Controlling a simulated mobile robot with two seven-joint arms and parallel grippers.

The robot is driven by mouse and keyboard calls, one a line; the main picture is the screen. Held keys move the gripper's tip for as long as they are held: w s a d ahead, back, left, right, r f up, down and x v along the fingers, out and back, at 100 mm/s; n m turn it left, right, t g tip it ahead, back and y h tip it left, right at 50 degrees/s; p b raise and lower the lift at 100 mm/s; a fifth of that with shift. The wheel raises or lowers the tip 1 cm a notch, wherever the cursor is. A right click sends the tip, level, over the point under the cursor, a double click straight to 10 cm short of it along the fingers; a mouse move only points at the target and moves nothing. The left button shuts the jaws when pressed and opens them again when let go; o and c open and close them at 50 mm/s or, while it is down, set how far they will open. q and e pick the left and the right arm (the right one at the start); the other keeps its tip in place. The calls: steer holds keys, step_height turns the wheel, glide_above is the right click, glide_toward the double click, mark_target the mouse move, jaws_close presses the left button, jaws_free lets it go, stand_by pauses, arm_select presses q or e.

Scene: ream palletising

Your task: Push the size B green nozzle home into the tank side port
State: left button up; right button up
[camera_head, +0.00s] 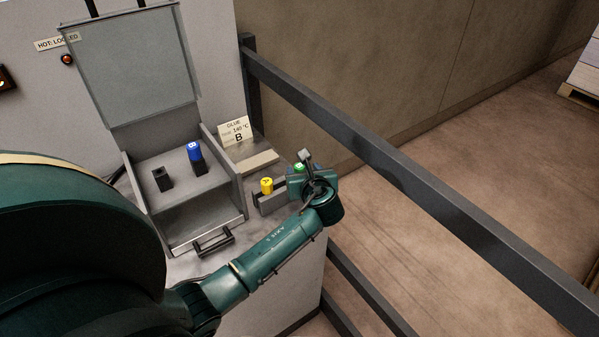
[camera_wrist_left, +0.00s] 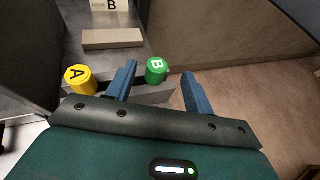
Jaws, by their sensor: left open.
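The green nozzle marked B (camera_wrist_left: 156,70) stands in a grey rack at the right edge of the counter. In the head view only a bit of the green nozzle (camera_head: 299,168) shows behind my left gripper. My left gripper (camera_wrist_left: 158,88) is open, with its two blue fingers on either side of the green nozzle and not closed on it. In the head view the left gripper (camera_head: 306,162) is over the right end of the rack (camera_head: 271,203). The tank (camera_head: 207,218) is an open grey box with its lid raised. Its side port cannot be made out. My right gripper is not in view.
A yellow nozzle marked A (camera_head: 267,186) stands left of the green one. Inside the tank are a blue-capped nozzle (camera_head: 194,153) and an empty black socket (camera_head: 162,179). A dark railing (camera_head: 400,175) runs along the right.

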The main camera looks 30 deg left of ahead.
mark_target(300, 167)
arm_select(q)
steer(key=x, duration=0.5)
steer(key=shift+s+f, duration=0.15)
steer(key=shift+c, duration=0.3)
steer(key=c, duration=1)
